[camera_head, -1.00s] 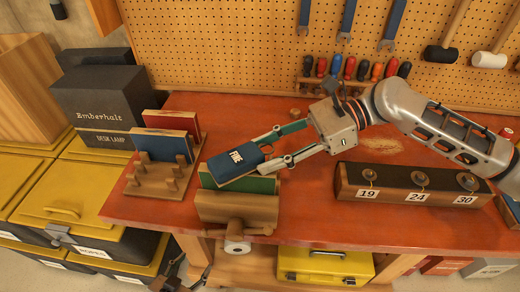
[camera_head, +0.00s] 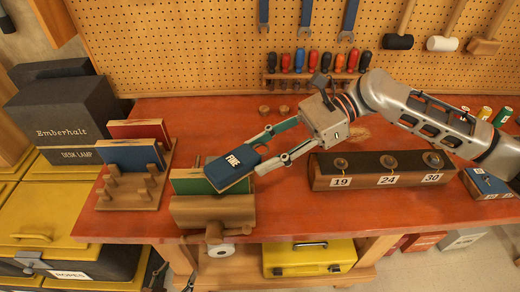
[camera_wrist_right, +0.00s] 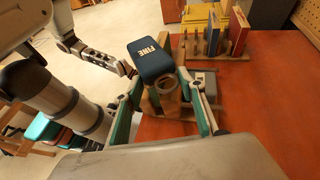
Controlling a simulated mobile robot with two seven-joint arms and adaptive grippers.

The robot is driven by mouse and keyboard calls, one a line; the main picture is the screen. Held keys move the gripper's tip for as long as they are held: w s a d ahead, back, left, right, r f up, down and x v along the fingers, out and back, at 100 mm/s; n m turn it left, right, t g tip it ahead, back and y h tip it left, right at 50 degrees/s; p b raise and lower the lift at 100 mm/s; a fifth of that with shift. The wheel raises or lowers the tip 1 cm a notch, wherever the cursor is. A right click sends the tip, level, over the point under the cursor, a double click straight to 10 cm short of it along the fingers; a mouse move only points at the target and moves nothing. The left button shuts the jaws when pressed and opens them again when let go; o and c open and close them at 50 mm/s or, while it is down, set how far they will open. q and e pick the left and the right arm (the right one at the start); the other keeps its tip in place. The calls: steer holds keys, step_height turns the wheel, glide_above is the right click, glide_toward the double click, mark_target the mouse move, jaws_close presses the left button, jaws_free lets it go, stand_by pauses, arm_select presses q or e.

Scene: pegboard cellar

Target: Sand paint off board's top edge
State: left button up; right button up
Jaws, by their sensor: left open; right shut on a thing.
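A green board (camera_head: 188,187) stands in a wooden vise (camera_head: 212,212) at the bench's front edge. My right gripper (camera_head: 257,158) is shut on a dark blue sanding block (camera_head: 230,171) marked FINE. The block lies across the right part of the board's top edge and hides it; I cannot tell whether they touch. The block also shows in the right wrist view (camera_wrist_right: 150,58), between the fingers and in front of the vise (camera_wrist_right: 165,100). My left gripper (camera_head: 173,274) shows only in part, open and low, left of the vise.
A wooden rack (camera_head: 130,193) with a blue board (camera_head: 132,154) and a red board (camera_head: 140,129) stands left of the vise. Tools hang on the pegboard behind.

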mark_target(235, 150)
steer(key=shift+a, duration=3.85)
steer(key=shift+w+a+f, duration=0.1)
steer(key=shift+a, duration=1)
steer(key=shift+a+r, duration=0.1)
steer(key=shift+r, duration=0.55)
steer(key=shift+w+r, duration=0.1)
steer(key=shift+r, duration=2.5)
